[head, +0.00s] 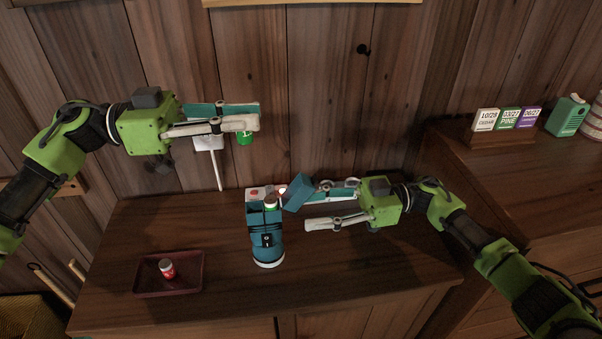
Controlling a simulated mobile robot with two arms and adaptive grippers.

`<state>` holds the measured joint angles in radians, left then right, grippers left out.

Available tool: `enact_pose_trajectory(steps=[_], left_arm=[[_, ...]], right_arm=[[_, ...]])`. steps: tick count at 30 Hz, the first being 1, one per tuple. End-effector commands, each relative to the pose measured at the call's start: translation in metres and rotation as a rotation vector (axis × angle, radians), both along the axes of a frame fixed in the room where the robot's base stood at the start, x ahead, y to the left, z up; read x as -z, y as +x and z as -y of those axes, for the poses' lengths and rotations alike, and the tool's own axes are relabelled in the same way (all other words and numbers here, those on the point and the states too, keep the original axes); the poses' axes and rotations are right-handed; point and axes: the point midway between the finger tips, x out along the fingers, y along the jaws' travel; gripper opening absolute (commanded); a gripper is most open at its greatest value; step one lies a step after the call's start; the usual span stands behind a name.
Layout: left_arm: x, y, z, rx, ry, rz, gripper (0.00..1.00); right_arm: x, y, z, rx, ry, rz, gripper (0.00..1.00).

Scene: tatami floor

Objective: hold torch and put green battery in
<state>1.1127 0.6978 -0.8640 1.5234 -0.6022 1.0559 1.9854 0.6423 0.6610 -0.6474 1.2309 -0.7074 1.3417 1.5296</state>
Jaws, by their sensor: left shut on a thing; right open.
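The torch (267,243) is a blue cylinder standing upright on the wooden cabinet top, with a black switch on its front. A blue lid-like piece (297,191) tilts at its upper right. A small green-and-white item (270,204) shows at the torch's top; I cannot tell how deep it sits. My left gripper (256,115) is shut on the green battery (245,138), which hangs below the fingers, above and left of the torch. My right gripper (311,207) is open just right of the torch, its fingers pointing left. Its upper finger is close to the blue piece; contact is unclear.
A dark red tray (190,284) with a red-and-white battery (167,268) lies left of the torch. A white box (258,191) is behind the torch. A white plate on a thin stem (208,143) stands below my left gripper. A side counter (500,180) holds calendar cards.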

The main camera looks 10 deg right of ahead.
Motion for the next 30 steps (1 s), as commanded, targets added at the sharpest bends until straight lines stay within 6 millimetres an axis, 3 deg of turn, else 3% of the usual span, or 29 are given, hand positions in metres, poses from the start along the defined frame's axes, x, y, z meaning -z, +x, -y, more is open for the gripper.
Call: enact_pose_trajectory(steps=[9,15,21,30], left_arm=[[0.000,0.000,0.000,-0.001,0.000,0.000,0.00],[0.000,0.000,0.001,-0.001,0.000,0.000,0.00],[0.000,0.000,0.001,-0.001,0.000,0.000,0.00],[0.000,0.000,0.001,-0.001,0.000,0.000,0.00]], right_arm=[[-0.001,-0.002,-0.061,-0.005,0.003,0.001,0.44],[-0.001,-0.002,-0.091,-0.002,0.002,-0.001,0.44],[0.000,-0.002,-0.105,-0.001,0.001,0.000,0.44],[0.000,-0.002,-0.107,-0.001,0.000,0.000,0.44]])
